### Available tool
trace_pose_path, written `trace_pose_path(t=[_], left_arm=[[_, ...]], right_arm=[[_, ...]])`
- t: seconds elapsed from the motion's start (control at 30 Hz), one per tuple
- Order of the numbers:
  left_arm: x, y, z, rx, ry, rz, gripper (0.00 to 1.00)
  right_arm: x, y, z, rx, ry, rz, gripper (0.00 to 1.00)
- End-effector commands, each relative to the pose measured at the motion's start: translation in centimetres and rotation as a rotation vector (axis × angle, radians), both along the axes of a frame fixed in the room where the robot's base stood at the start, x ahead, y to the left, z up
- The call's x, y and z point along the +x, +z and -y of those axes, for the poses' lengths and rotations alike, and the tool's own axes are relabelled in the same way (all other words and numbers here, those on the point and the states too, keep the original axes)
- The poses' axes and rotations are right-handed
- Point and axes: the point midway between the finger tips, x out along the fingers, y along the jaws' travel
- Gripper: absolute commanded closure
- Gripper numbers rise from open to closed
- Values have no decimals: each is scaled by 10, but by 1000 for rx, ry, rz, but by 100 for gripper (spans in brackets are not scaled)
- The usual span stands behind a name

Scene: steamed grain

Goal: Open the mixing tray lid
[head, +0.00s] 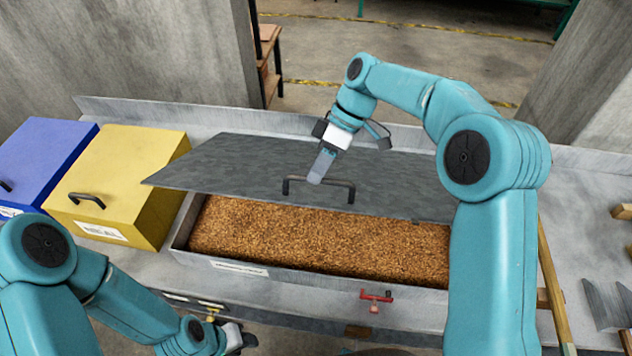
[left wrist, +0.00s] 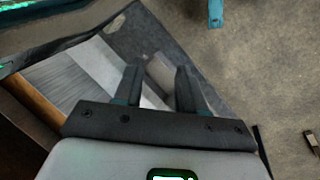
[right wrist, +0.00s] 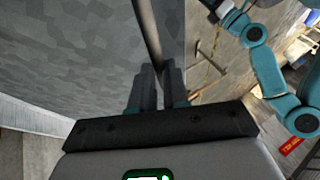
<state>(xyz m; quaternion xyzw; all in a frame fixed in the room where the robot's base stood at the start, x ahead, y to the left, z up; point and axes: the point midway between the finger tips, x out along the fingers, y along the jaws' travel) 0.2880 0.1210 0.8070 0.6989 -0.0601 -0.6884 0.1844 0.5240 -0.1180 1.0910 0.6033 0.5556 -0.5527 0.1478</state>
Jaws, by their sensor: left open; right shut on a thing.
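The mixing tray (head: 240,266) is a long grey metal tray filled with brown grain (head: 310,235). Its flat grey lid (head: 250,160) is raised at the front and tilted, and the grain shows beneath its front edge. A dark bar handle (head: 340,184) is on the lid near that edge. My right gripper (head: 317,178) is shut on the handle; in the right wrist view the fingers close around the dark handle bar (right wrist: 150,30) beside the lid (right wrist: 70,60). My left gripper (head: 240,340) is low at the front, away from the tray; its fingers are apart and empty in the left wrist view (left wrist: 157,85).
A yellow box (head: 150,160) and a blue box (head: 45,150), each with a handle, stand left of the tray. A red fitting (head: 376,296) is at the tray's front right. Concrete pillars stand behind the bench.

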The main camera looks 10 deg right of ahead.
Motion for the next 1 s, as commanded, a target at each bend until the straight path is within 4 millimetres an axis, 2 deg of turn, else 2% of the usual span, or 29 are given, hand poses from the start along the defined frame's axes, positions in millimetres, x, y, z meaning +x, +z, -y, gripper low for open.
trace_pose_path(t=[0.03,0.23,0.4,0.83,0.93,0.97,1.0], left_arm=[[0,13,0,0,0,0,60],[0,28,0,0,0,0,60],[0,32,0,0,0,0,60],[0,32,0,0,0,0,60],[0,32,0,0,0,0,92],[0,32,0,0,0,0,100],[0,32,0,0,0,0,100]], right_arm=[[9,12,5,-5,-8,14,100],[26,27,12,-8,-9,16,100],[32,31,16,-9,-10,16,100],[34,30,17,-9,-10,15,100],[34,30,17,-9,-10,15,100],[34,30,17,-9,-10,15,100],[34,30,17,-10,-10,15,100]])
